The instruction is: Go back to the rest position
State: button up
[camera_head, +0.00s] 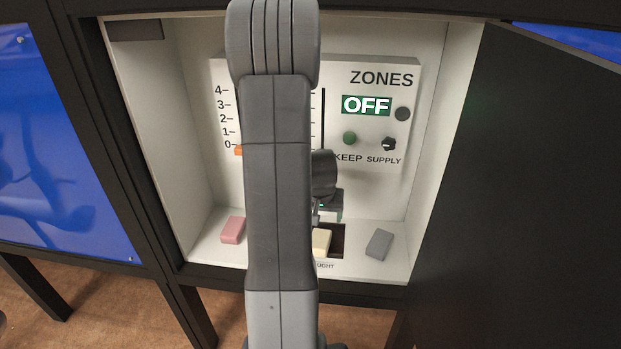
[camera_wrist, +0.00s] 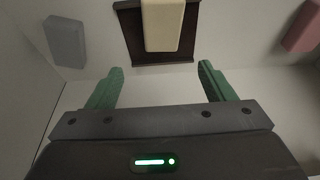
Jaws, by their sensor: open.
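My gripper (camera_wrist: 160,84) is open, with its two green fingers apart and nothing between them in the wrist view. In the head view my arm crosses the middle of the cabinet, and the gripper is mostly hidden behind it. A cream brick (camera_wrist: 161,24) is beyond the fingertips, apart from them, at a dark rectangular recess (camera_wrist: 188,50) in the cabinet floor. The same cream brick (camera_head: 321,242) shows in the head view, partly covered by my arm.
A pink brick (camera_head: 232,230) and a grey brick (camera_head: 379,244) lie on the cabinet floor. The panel (camera_head: 375,70) reads ZONES, with an OFF display (camera_head: 366,105), a green button (camera_head: 349,138) and a dark knob (camera_head: 388,144). An open black door (camera_head: 520,200) stands at right.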

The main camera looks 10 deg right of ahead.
aim_at(322, 234)
dwell(0.3)
jog(key=b+x, duration=0.2)
jog(key=x, duration=1)
jog(key=shift+f+b, duration=0.2)
jog(key=shift+b, duration=0.1)
notch_tip(322, 234, up, 4)
jog(key=shift+w+f+p, duration=0.1)
jog(key=shift+p, duration=0.75)
jog(key=shift+r, duration=0.6)
